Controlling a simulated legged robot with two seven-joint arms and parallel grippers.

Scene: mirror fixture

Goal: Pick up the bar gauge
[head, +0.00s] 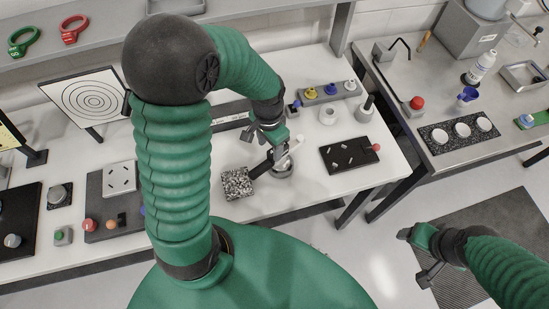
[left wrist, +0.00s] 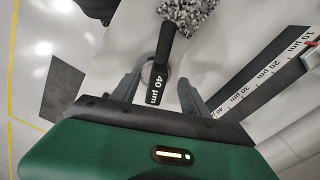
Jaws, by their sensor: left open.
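The bar gauge is a black bar (left wrist: 161,72) with a white "40 µm" label in the left wrist view. Its far end meets a black-and-white speckled block (left wrist: 188,14); I cannot tell whether they are joined. In the head view the dark bar (head: 261,168) runs from the speckled block (head: 237,184) toward my left gripper (head: 279,157). The fingers of my left gripper (left wrist: 162,75) are apart, one on each side of the bar, with gaps visible. My right gripper (head: 418,257) is over the floor at lower right, away from the bench; its finger opening is unclear.
A long scale strip marked in µm (left wrist: 265,75) lies right of the bar in the left wrist view. A black plate (head: 350,155) with a red knob lies to the right, coloured knobs (head: 330,90) behind it. A target board (head: 86,97) stands left.

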